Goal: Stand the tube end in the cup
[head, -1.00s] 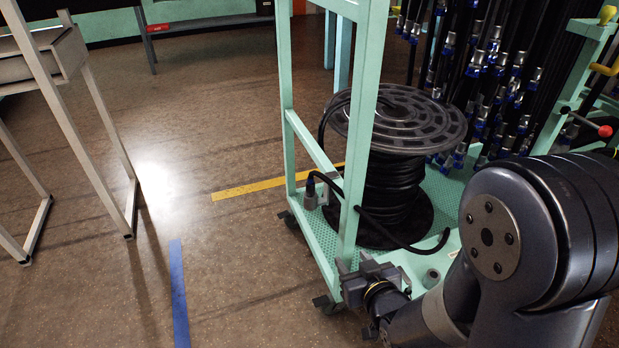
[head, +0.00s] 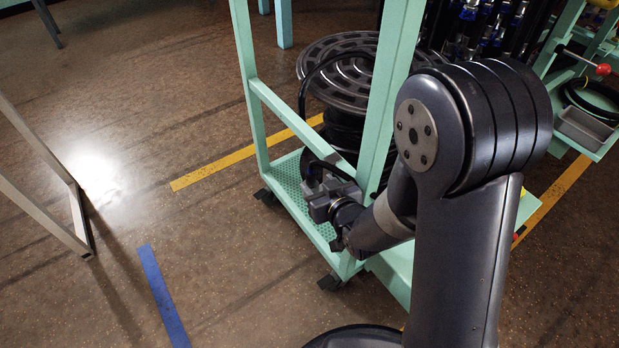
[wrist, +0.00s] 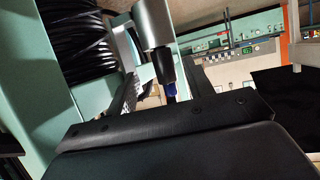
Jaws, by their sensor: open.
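My gripper (head: 322,196) is open beside the green cart's near post, above its lower shelf. I cannot make out the cup now; my arm covers the right part of the shelf.
The green cart's post (head: 390,90) and side rail (head: 300,125) stand close to my gripper. Hoses with silver and blue fittings (head: 480,25) hang behind. A pale table leg (head: 45,150) stands left. The floor between is clear.

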